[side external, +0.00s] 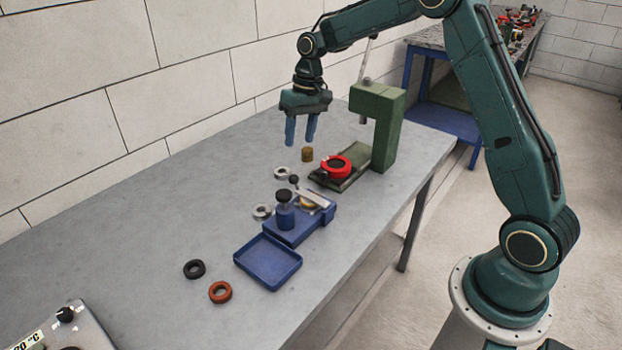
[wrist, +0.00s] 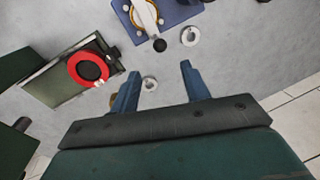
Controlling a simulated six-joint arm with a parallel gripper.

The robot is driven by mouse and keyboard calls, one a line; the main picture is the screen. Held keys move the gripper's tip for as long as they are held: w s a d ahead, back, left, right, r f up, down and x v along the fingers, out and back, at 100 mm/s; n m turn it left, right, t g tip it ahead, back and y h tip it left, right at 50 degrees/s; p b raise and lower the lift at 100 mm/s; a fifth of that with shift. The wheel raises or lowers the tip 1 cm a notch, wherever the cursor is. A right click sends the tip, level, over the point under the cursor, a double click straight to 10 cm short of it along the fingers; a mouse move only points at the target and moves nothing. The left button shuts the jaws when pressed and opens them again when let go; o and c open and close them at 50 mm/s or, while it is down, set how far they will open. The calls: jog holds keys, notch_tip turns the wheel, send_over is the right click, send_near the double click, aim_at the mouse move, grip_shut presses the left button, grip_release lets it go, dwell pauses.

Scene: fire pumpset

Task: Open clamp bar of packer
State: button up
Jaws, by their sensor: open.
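The packer is a blue fixture (side external: 292,232) on the grey bench, with a black-topped post (side external: 284,198). Its pale clamp bar (side external: 312,195) lies across a brass-coloured round seat and ends in a black ball knob (side external: 294,180). In the wrist view the clamp bar (wrist: 146,14) is at the top, partly cut off, its knob (wrist: 159,45) pointing toward my fingers. My gripper (side external: 300,142) is open and empty, pointing down above the bench, behind the packer and apart from it. Its fingers also show in the wrist view (wrist: 160,73).
A green press (side external: 376,125) with a red ring (side external: 334,167) on its base stands right of the packer. Metal rings (side external: 282,172) and a brass cylinder (side external: 307,154) lie nearby. A blue tray (side external: 268,262), black ring (side external: 194,269) and orange ring (side external: 220,292) are in front.

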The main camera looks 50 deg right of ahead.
aim_at(294, 175)
jog(key=f, duration=0.3)
jog(key=a+f, duration=0.1)
jog(key=f, duration=0.3)
jog(key=a+f, duration=0.1)
jog(key=f, duration=0.3)
jog(key=shift+w, duration=0.2)
grip_shut()
